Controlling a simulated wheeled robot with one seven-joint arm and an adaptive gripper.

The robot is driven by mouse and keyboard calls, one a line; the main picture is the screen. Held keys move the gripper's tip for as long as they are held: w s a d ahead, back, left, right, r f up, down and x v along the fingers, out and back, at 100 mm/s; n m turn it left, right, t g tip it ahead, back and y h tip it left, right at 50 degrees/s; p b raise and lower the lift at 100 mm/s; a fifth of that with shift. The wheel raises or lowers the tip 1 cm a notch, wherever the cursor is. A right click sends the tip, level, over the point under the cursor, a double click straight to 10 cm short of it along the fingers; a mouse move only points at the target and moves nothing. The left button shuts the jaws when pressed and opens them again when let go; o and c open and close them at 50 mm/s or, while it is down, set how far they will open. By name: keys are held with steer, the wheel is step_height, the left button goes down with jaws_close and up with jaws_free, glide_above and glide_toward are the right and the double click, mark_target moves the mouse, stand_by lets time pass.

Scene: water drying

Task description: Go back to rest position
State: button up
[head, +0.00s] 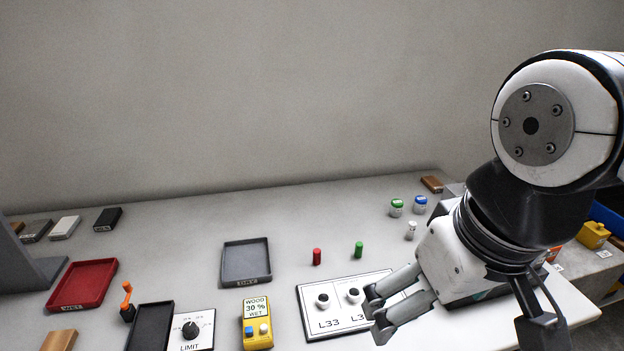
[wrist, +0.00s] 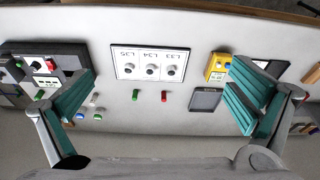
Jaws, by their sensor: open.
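My gripper (head: 376,314) is in the right part of the head view, above the worktop (head: 190,240) and in front of part of the white panel marked L33 (head: 316,320). Its fingers are apart with nothing between them. In the wrist view the gripper (wrist: 160,95) shows its two teal-padded fingers spread wide at left and right. The white panel (wrist: 150,62) lies between and beyond them, with labels L33, L34 and L35 and round knobs. In the head view the gripper hides the panel's right part.
A red tray (head: 82,284), a grey DRY tray (head: 246,262), a yellow moisture meter (head: 257,322) and a LIMIT dial (head: 190,329) are on the worktop. Red (head: 317,257) and green (head: 358,249) pegs stand behind the panel. Small jars (head: 396,208) stand farther right.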

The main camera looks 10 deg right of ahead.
steer(key=shift+s+d, duration=0.1)
steer(key=shift+s, duration=0.2)
step_height(320, 180, up, 7)
steer(key=t+p, duration=0.1)
steer(key=p, duration=0.4)
steer(key=shift+f, duration=0.15)
stand_by(1.4)
